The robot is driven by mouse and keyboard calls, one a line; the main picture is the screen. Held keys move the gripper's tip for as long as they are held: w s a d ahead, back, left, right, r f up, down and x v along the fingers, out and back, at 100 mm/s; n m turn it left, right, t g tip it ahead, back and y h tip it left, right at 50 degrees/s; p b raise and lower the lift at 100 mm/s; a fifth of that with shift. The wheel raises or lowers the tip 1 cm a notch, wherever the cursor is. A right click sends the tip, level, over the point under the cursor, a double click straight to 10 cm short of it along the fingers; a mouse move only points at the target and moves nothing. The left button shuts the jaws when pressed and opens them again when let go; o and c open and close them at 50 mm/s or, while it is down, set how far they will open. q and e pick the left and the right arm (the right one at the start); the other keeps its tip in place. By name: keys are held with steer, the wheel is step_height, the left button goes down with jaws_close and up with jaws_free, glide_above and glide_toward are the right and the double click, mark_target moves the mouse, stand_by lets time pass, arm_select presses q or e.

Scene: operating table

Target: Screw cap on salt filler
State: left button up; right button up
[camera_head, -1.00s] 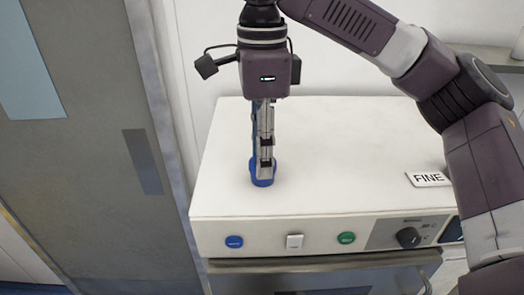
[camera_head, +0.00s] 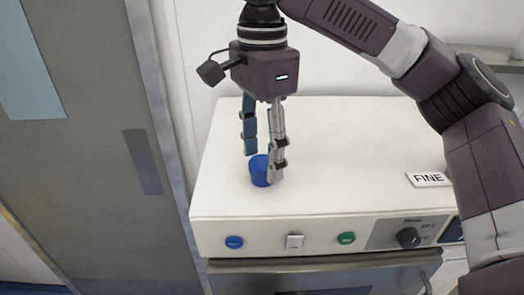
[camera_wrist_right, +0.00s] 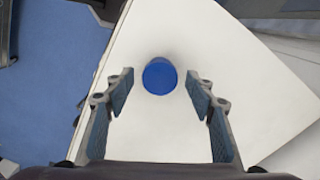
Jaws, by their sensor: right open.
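A blue cap (camera_head: 260,172) sits on the white top of the machine, near its front left. In the right wrist view the blue cap (camera_wrist_right: 160,76) shows as a round disc just ahead of the fingertips, centred between them. My right gripper (camera_head: 264,160) points down at the cap with its fingers spread; it is open, and in the wrist view (camera_wrist_right: 160,82) there is a gap on each side of the cap. What lies under the cap cannot be seen. My left gripper is not in view.
The white machine top (camera_head: 340,140) is clear around the cap. A FINE label (camera_head: 428,179) lies at the right. The front panel has a blue button (camera_head: 234,242), a green button (camera_head: 346,238) and a black knob (camera_head: 408,237). A grey door (camera_head: 80,160) stands at the left.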

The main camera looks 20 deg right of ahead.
steer(key=shift+n, duration=1.3)
steer(key=shift+n, duration=1)
steer(key=n, duration=0.4)
steer(key=shift+n, duration=0.4)
steer(key=c, duration=1.2)
steer(key=shift+o, duration=0.2)
steer(key=shift+m, duration=1.7)
